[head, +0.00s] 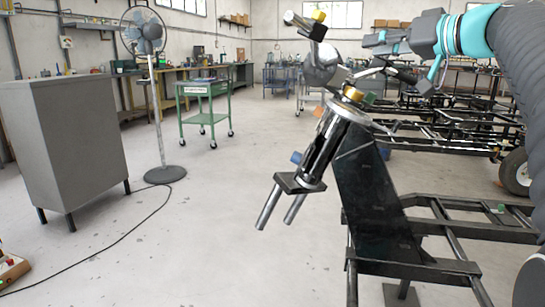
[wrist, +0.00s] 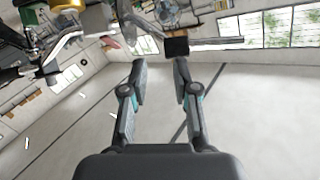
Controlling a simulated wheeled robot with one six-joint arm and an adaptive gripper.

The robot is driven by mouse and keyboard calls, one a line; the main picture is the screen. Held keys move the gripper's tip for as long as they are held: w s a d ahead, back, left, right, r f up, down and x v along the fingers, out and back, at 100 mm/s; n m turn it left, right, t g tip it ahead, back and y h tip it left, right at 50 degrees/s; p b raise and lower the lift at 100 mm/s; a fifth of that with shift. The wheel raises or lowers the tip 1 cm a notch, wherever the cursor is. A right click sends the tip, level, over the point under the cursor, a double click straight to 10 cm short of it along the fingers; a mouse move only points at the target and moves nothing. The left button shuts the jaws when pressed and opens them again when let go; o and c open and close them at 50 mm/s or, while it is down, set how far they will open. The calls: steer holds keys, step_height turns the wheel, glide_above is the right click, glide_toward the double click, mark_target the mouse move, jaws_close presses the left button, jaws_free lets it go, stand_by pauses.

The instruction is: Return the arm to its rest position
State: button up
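My gripper (head: 378,44) is at the upper right of the head view, on my arm with its teal band. In the wrist view its two fingers (wrist: 158,70) stand apart, with nothing held between them. The spring suspension assembly (head: 322,140), a tilted cylinder with a gold collar (head: 353,93) and two rods at its lower end, stands below and left of the gripper. Metal suspension parts also show along the top of the wrist view, with a black block (wrist: 177,47) close to the right fingertip. I cannot tell whether they touch.
A black frame (head: 440,228) with a dark upright panel (head: 375,195) is at the lower right. A grey cabinet (head: 65,145) and a standing fan (head: 158,110) are at the left. A green cart (head: 205,118) stands farther back.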

steer(key=w+d+f+m+g+h, duration=0.1)
steer(key=d+f+m+h, duration=0.1)
steer(key=f, duration=0.4)
steer(key=d+f+m+g+h, duration=0.1)
steer(key=d+f+m+h, duration=0.15)
steer(key=f, duration=0.35)
steer(key=s+a+f+m+g+h, duration=0.1)
steer(key=s+f+m+g+h, duration=0.3)
steer(key=f, duration=0.8)
steer(key=s+a+f+n+g+h+p, duration=0.1)
steer(key=s+a+f, duration=0.3)
steer(key=s+f, duration=0.5)
steer(key=s+a+f+n+p, duration=0.1)
steer(key=s+a+f+n, duration=0.3)
steer(key=s+f, duration=0.5)
steer(key=s, duration=0.7)
steer(key=shift+s+a+g+h+p, duration=0.2)
steer(key=shift+a+g+h+p, duration=0.1)
steer(key=shift+a+g+h, duration=0.1)
steer(key=shift+d, duration=0.1)
